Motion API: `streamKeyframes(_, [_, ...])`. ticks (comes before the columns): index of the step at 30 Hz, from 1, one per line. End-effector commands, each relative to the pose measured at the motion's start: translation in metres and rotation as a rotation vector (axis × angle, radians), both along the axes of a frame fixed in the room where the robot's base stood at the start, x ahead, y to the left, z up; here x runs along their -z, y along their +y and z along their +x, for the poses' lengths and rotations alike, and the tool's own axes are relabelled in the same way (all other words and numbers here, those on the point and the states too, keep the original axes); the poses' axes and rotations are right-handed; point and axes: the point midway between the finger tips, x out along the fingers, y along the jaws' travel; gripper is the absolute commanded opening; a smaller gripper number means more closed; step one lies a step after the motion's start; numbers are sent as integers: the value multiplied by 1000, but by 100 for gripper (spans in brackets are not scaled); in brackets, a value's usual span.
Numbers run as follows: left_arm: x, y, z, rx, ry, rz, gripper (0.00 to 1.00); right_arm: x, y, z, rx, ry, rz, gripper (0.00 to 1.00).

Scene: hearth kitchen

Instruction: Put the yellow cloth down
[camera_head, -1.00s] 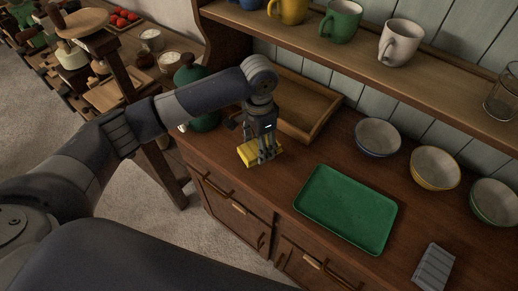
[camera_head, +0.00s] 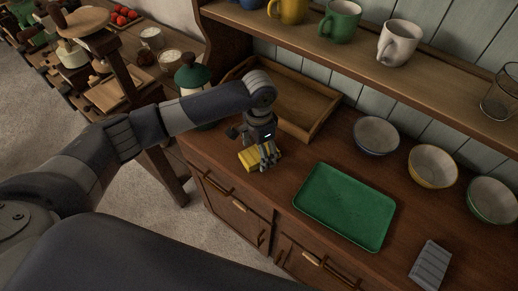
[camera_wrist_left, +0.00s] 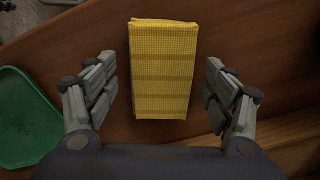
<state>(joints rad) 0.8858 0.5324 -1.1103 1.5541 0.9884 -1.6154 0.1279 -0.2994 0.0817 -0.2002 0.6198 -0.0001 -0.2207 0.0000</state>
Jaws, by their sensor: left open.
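The yellow cloth (camera_head: 247,158) is a folded, checked rectangle on the brown wooden counter (camera_head: 290,167), near its front edge. In the left wrist view the cloth (camera_wrist_left: 162,70) lies between the fingers, with a clear gap on each side. My left gripper (camera_head: 268,162) points down over the cloth and hides part of it in the head view. In the left wrist view the left gripper (camera_wrist_left: 160,95) is open and touches nothing. My right gripper is not in view.
A green tray (camera_head: 345,205) lies to the right of the cloth. A wooden tray (camera_head: 298,102) stands behind it. Three bowls, including a yellow-rimmed one (camera_head: 433,166), line the back right. A grey folded cloth (camera_head: 430,264) lies at the front right. Mugs stand on the shelf above.

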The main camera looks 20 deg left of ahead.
Motion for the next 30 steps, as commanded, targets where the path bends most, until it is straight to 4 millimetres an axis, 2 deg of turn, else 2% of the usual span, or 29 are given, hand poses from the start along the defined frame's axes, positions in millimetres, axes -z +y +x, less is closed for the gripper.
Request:
streamKeyframes(5, [-2,0,0,0,-1,0,76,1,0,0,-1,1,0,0])
streamKeyframes(8, [-9,0,1,0,-2,-1,76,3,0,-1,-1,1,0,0])
streamKeyframes(11, [-24,0,1,1,-4,-1,76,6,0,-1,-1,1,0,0])
streamKeyframes(21, [-96,0,1,0,-4,-1,76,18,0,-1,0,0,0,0])
streamKeyframes(25, [-113,-1,0,0,-2,-1,76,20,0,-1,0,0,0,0])
streamKeyframes(30, [-123,0,0,0,0,-1,76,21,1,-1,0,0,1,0])
